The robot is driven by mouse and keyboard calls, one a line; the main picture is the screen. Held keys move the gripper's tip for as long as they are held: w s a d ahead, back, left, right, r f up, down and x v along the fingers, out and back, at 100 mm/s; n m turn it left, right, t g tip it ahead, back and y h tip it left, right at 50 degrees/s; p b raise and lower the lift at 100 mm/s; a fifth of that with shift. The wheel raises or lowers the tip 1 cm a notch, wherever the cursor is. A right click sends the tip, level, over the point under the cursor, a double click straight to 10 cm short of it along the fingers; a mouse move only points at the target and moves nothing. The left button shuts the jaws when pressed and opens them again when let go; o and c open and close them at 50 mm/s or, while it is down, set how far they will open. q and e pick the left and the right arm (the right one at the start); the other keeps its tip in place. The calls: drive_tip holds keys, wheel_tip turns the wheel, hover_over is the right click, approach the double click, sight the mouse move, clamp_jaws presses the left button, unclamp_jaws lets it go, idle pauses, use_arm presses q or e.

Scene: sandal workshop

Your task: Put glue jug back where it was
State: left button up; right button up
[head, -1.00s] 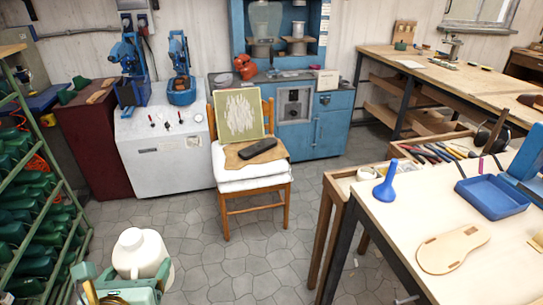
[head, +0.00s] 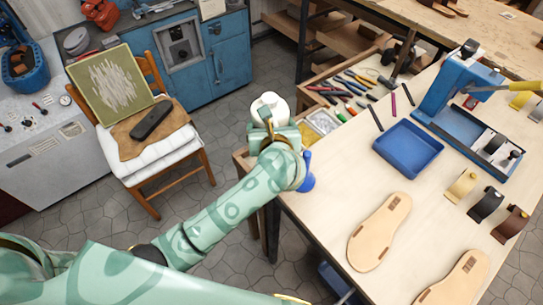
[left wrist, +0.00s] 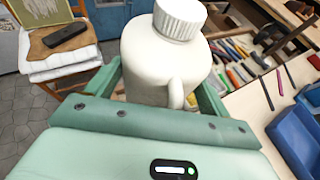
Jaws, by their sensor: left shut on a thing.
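The white glue jug (head: 270,105), with a ribbed cap, is held upright in my left gripper (head: 272,128) near the table's back left corner. In the left wrist view the jug (left wrist: 158,60) stands between the two green fingers, its handle facing the camera. Its base is hidden by the gripper, so I cannot tell whether it touches anything below. My right gripper is not in view.
The worktable (head: 325,200) holds a blue tray (head: 408,148), a blue press (head: 455,90), sandal soles (head: 378,232) and a blue funnel-like item (head: 307,175) beside my wrist. A tool tray (head: 310,85) lies behind. A chair (head: 165,155) stands left.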

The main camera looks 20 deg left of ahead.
use_arm(q)
drive_tip(key=f, duration=0.2)
drive_tip(key=f+b, duration=0.1)
drive_tip(key=f, duration=0.1)
drive_tip(key=shift+s+a+f, duration=0.15)
drive_tip(key=shift+s+f, duration=0.05)
drive_tip(key=shift+f, duration=0.2)
wheel_tip(320, 180, down, 4)
drive_tip(key=shift+r+b, duration=0.15)
drive_tip(key=shift+b, duration=0.25)
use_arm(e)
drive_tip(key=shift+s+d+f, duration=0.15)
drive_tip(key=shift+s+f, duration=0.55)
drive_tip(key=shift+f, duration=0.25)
use_arm(q)
drive_tip(key=shift+f+b, duration=0.55)
drive_tip(key=shift+f, duration=0.1)
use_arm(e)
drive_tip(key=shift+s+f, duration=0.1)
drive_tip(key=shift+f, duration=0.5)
use_arm(q)
drive_tip(key=o, duration=1.6)
